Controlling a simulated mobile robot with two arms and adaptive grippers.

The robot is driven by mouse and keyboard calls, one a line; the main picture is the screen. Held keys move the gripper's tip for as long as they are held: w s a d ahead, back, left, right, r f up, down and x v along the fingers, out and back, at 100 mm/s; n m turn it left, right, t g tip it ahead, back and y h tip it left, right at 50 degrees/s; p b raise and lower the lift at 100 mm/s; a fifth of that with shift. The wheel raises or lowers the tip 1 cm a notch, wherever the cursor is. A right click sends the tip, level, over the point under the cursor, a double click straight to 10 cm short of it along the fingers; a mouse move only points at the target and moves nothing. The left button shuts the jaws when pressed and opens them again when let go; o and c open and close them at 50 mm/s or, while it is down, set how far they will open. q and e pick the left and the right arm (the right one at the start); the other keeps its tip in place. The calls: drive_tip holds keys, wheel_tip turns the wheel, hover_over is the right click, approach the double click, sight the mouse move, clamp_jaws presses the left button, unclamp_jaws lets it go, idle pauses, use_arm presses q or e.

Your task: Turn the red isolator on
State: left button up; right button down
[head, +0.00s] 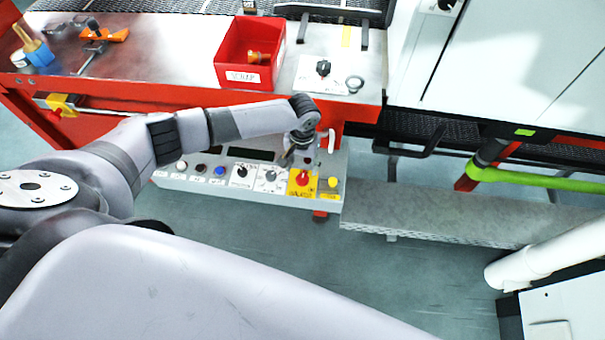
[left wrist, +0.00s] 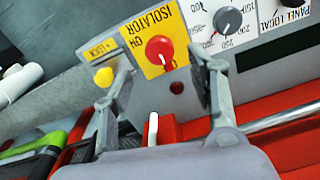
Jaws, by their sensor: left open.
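The red isolator knob (head: 302,178) sits on a yellow plate on the grey control panel (head: 205,186) in the head view. In the left wrist view the red knob (left wrist: 159,49) shows a short white pointer mark at its lower part. The yellow plate around it (left wrist: 146,28) reads ISOLATOR, with ON to the left of the knob; lettering below the knob is partly hidden. My left gripper (left wrist: 165,65) is open and empty, its fingers on either side of the knob in that view. In the head view my left gripper (head: 294,157) is just above the knob. Contact cannot be told.
A yellow lock button (head: 333,182) is right of the isolator. A grey selector dial (head: 270,176) and several coloured buttons are to its left. A red bin (head: 250,52) stands on the bench above. A grey mesh-sided beam (head: 420,215) runs right of the panel.

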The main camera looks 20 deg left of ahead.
sight(302, 178)
use_arm(q)
wheel_tip(302, 178, down, 6)
drive_tip(key=shift+f, duration=0.25)
drive_tip(key=shift+c, duration=0.2)
drive_tip(key=c, duration=1.1)
